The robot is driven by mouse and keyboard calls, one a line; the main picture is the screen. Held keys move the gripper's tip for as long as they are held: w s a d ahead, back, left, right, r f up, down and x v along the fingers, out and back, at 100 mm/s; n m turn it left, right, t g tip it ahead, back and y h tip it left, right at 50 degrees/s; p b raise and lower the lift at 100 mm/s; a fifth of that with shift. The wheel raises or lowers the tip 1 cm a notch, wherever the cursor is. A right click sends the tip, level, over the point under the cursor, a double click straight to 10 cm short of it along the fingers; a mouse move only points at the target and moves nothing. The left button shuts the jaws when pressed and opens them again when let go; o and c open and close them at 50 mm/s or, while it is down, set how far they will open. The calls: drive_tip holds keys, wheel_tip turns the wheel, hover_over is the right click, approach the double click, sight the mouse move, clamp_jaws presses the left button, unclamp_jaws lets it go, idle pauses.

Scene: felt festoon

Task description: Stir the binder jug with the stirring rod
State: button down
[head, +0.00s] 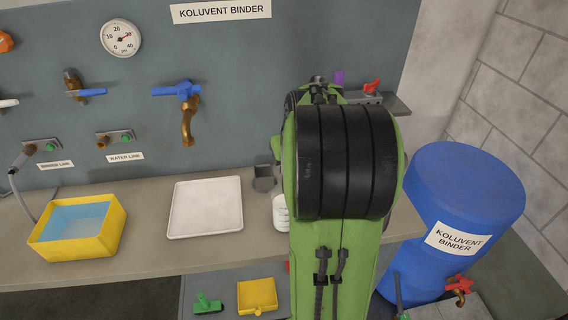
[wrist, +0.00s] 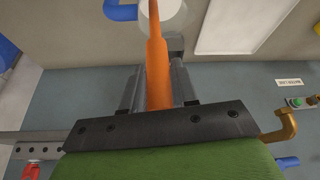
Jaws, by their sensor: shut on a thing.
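The orange stirring rod (wrist: 157,75) stands between the two fingers of my gripper (wrist: 157,88) in the wrist view, and the gripper is shut on it. The rod runs up the picture to a pale round jug (wrist: 182,18), overlapping it; whether its far end is inside or only in front of it I cannot tell. In the head view a white jug (head: 281,213) with markings stands on the bench, partly hidden by my green and black arm. My gripper and the rod are hidden behind the arm there.
A dark grey cup-like holder (head: 264,180) stands just behind the jug. A white tray (head: 205,207) and a yellow tub of blue liquid (head: 78,229) are to the left. A blue binder drum (head: 462,190) stands right. Taps (head: 188,110) project from the wall panel.

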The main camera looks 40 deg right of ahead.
wheel_tip(320, 180, up, 17)
drive_tip(key=p, duration=1.4)
drive_tip(key=shift+w+a, duration=0.35)
drive_tip(key=shift+f, duration=0.15)
idle(1.1)
